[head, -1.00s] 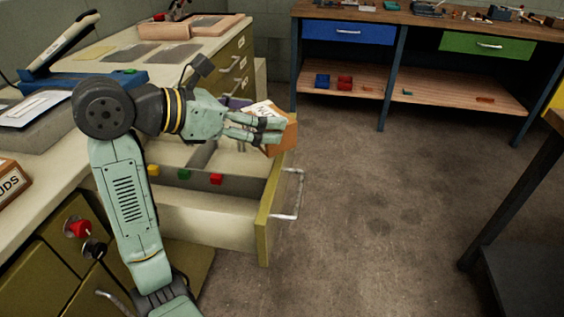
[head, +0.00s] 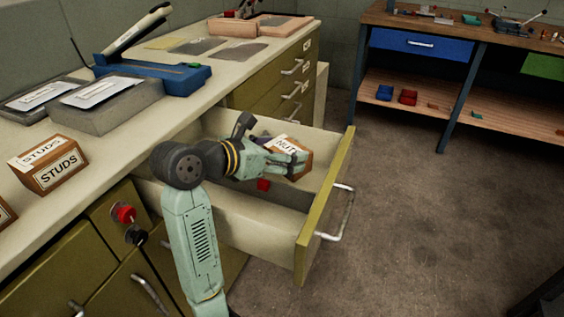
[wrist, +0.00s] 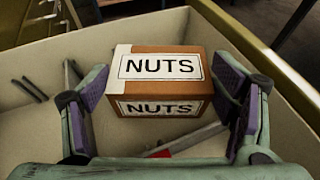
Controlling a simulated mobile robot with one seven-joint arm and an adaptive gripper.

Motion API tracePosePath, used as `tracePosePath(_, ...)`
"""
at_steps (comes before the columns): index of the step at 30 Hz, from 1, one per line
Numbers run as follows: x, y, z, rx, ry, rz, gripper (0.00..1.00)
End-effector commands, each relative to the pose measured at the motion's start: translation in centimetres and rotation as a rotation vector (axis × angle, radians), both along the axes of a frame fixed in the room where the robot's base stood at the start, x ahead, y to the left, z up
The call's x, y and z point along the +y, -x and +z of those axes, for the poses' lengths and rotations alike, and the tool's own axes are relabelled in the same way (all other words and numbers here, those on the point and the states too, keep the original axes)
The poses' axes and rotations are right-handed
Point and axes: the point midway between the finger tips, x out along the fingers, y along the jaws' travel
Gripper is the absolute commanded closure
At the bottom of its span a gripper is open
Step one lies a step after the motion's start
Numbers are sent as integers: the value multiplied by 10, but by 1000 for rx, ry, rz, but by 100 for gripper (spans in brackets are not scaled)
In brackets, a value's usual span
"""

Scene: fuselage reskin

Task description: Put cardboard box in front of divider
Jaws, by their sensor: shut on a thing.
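The cardboard box is brown with white NUTS labels (wrist: 160,68); it also shows in the head view (head: 291,147). My gripper (head: 289,160) is shut on it, with one purple-padded finger on each side in the wrist view (wrist: 161,92). The box is above the open drawer (head: 325,200), inside its outline; I cannot tell how high. The divider (wrist: 192,139) appears as a grey strip with a red piece below the box in the wrist view. Most of the divider is hidden behind my arm and the box.
The drawer's olive front and metal handle (head: 342,213) stick out into the aisle. A cardboard STUDS box (head: 48,165) and a blue lever tool (head: 150,72) are on the counter. Loose dark rods (wrist: 30,89) lie in the drawer.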

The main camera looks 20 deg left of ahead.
Motion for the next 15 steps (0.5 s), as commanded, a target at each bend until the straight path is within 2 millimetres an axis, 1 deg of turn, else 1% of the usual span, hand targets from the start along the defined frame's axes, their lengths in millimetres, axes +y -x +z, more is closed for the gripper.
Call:
tracePosePath(1,-1,0,-8,1,5,1,67)
tracePosePath(3,0,0,-19,2,6,0,67)
tracePosePath(6,-1,0,-29,-1,4,0,67)
tracePosePath(9,0,0,-33,-2,1,0,67)
tracePosePath(15,0,0,-32,-2,0,0,67)
